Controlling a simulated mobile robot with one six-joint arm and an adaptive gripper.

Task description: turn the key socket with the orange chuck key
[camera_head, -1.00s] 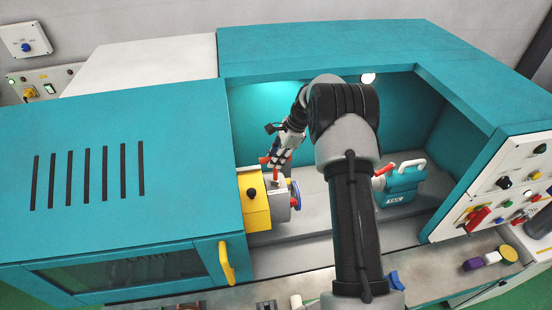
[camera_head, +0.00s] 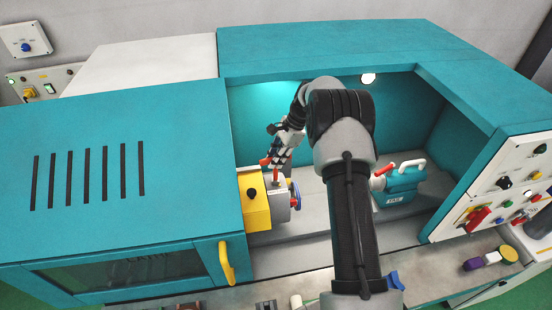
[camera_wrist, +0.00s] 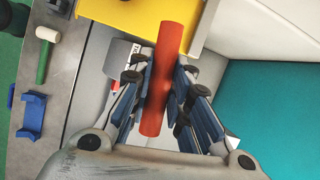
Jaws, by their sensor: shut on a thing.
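The orange chuck key (camera_wrist: 163,80) shows in the wrist view as a thick bar between my gripper's fingers (camera_wrist: 166,88). The fingers are shut on it, one pad on each side. In the head view the orange key (camera_head: 265,161) is by my gripper (camera_head: 278,157), above the grey chuck (camera_head: 280,206). The chuck sits at the right side of the yellow headstock block (camera_head: 254,203). The key's lower end and the key socket cannot be made out, so I cannot tell whether the key is seated.
The teal machine housing (camera_head: 110,170) encloses the work bay on the left, back and right. A teal tailstock (camera_head: 398,188) with a white handle stands right of my arm. A mallet (camera_wrist: 44,55) and a blue block (camera_wrist: 32,115) lie on the front ledge.

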